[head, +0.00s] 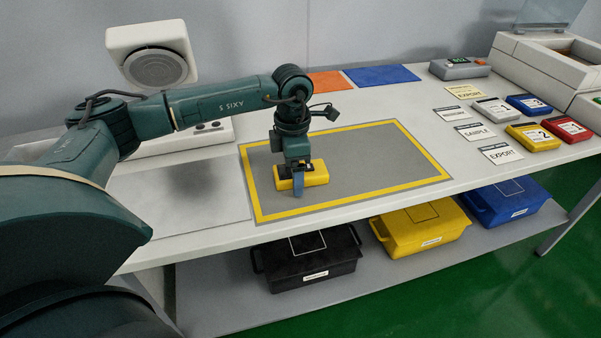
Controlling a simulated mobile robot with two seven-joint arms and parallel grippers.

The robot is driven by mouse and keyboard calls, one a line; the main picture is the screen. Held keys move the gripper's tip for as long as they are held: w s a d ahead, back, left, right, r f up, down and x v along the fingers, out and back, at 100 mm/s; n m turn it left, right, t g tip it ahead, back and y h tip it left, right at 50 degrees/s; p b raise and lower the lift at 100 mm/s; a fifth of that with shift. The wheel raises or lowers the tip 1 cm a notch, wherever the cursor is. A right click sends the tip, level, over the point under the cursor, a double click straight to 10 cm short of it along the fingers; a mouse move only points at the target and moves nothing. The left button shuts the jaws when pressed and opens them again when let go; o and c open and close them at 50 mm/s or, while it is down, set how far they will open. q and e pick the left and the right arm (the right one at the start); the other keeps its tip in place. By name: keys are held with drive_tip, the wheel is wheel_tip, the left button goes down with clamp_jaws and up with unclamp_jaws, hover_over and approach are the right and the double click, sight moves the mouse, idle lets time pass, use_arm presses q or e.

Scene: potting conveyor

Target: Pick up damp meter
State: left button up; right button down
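My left gripper (296,180) points down over a yellow box-shaped item (317,175) on a grey mat (365,160) with a yellow border. One finger shows in front of the item's near side. The other finger is mostly hidden, so I cannot tell whether the fingers press on it. The item seems to rest on the mat. No label reads "damp meter", and I cannot tell whether this item is it. My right gripper is not in view.
Grey (495,111), blue (529,104), yellow (533,137) and red (566,129) cases lie at the right beside label cards (501,154). Black (305,262), yellow (420,228) and blue (503,203) bins stand on the lower shelf. The mat's right part is clear.

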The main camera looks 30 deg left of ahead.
use_arm(q)
drive_tip(key=shift+c, duration=0.3)
drive_tip(key=c, duration=1.1)
drive_tip(key=shift+o, duration=0.2)
drive_tip(key=shift+r, duration=0.15)
